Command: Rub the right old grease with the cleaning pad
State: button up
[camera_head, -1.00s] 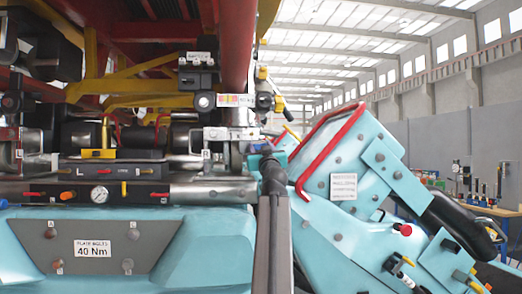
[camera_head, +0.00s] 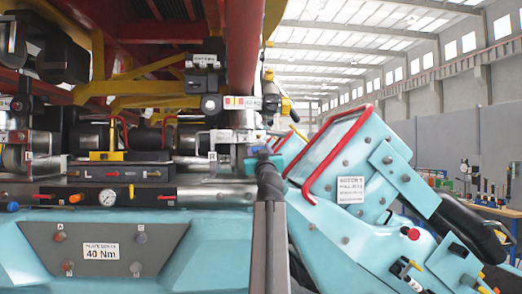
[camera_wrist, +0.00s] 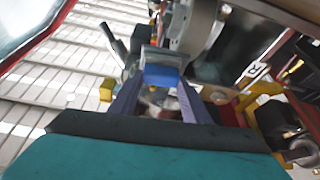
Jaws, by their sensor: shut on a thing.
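My gripper (camera_wrist: 160,88) shows in the wrist view with its two fingers shut on a block with a blue face (camera_wrist: 162,76), which looks like the cleaning pad. Beyond the pad are a grey rounded metal part (camera_wrist: 196,25) and dark machinery; I cannot tell whether the pad touches any of it. In the head view my gripper (camera_head: 264,158) is at the end of the dark arm, beside the metal wheel assembly under the red beam. The pad is too small to make out there. I cannot pick out the right old grease in either view; it may be hidden.
A red tube rail (camera_head: 328,150) on a turquoise housing (camera_head: 375,175) stands close right of my arm. A red beam (camera_head: 243,60) hangs above. A panel with a gauge (camera_head: 109,196) and a 40 Nm label (camera_head: 100,252) lie left. The hall is open at far right.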

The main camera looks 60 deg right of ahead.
jog(key=shift+w, duration=0.1)
jog(key=shift+w+a+p, duration=0.45)
jog(key=shift+w+p, duration=0.2)
jog(key=shift+w+a+p, duration=0.4)
jog(key=shift+w+p, duration=0.2)
jog(key=shift+a, duration=0.15)
jog(key=shift+s+a+p, duration=0.25)
jog(key=shift+s+a, duration=0.65)
jog(key=shift+a, duration=0.25)
jog(key=shift+s+a+p, duration=0.2)
jog(key=shift+s+a, duration=0.65)
jog(key=shift+a, duration=0.25)
jog(key=shift+s+a, duration=0.45)
jog(key=shift+a, duration=0.15)
jog(key=shift+s+a, duration=0.4)
jog(key=shift+a, duration=0.2)
